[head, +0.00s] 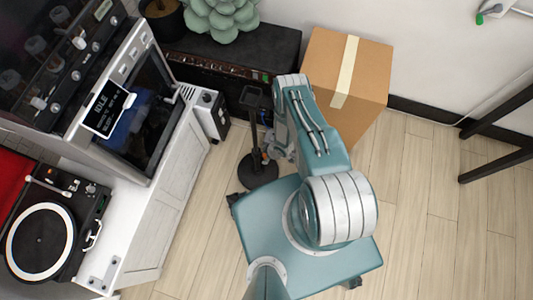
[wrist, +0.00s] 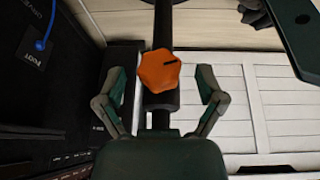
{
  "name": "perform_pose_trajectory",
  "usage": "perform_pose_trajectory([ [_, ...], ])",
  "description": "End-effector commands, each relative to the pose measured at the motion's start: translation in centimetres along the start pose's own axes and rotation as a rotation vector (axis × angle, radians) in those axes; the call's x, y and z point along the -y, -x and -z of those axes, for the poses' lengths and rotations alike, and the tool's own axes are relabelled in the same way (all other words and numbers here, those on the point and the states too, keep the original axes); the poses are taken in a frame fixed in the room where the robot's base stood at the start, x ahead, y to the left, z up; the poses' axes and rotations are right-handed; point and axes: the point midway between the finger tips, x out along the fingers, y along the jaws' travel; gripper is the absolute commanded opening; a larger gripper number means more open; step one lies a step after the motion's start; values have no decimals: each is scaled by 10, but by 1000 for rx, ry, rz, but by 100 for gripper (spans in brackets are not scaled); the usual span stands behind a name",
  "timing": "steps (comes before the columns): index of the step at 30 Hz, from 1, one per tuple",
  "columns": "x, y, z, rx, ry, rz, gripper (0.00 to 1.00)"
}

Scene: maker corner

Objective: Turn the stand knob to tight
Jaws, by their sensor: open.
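The orange knob (wrist: 160,71) is a lobed disc with a dark pointer line on its face, in the upper middle of the wrist view. The line points right and slightly up. The knob is on the black pole of the stand (wrist: 164,20). My gripper (wrist: 161,78) is open, with one finger on each side of the knob and a clear gap on both sides. In the head view the stand (head: 258,172) stands upright on a round black base. My arm hides most of the gripper there.
A cardboard box (head: 365,70) stands right of my arm. A black amplifier-like case (head: 225,55) with a green plant (head: 222,18) is behind the stand. A white cabinet (head: 160,215) with a turntable (head: 40,240) is at left.

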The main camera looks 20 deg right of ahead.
Motion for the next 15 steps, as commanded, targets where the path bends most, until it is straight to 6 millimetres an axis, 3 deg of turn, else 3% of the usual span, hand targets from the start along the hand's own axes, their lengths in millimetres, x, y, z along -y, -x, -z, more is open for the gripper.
perform_pose_trajectory([
  [10,0,-5,0,1,-1,0,88],
  [11,0,-5,0,0,-1,0,79],
  [15,0,-5,0,0,-1,0,17],
])
